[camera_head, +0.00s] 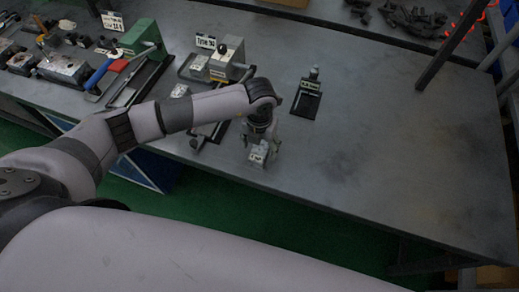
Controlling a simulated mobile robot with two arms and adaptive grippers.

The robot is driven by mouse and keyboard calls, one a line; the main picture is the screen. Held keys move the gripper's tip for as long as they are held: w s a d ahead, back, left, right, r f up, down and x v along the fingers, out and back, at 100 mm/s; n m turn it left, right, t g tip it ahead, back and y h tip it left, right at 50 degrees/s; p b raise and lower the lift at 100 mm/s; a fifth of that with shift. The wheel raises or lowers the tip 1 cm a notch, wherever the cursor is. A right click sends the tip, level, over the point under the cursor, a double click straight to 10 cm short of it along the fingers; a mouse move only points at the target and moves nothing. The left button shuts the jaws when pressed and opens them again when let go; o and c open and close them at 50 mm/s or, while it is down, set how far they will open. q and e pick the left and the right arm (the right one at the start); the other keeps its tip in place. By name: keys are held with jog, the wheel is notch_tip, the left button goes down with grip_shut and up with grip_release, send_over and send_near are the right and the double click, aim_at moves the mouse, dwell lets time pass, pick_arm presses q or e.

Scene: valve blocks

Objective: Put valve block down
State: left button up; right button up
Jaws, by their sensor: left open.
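The valve block (257,157) is a small light grey block close to the front edge of the grey workbench (390,150). My left gripper (259,146) points down right over it, with its fingers at the block's upper part. The gripper is open. It is too small to tell whether the fingers touch the block. My left arm reaches in from the left and covers part of the bench behind it. My right gripper is not in view.
A small black stand (306,100) is just right of my gripper. A grey fixture (226,60), a green press (141,38) and metal parts (62,68) fill the left of the bench. The right of the bench is clear. A dark post (450,50) stands at the back right.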

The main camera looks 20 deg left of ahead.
pick_arm(q)
jog(key=shift+f, duration=1.2)
jog(key=c, duration=0.5)
grip_shut()
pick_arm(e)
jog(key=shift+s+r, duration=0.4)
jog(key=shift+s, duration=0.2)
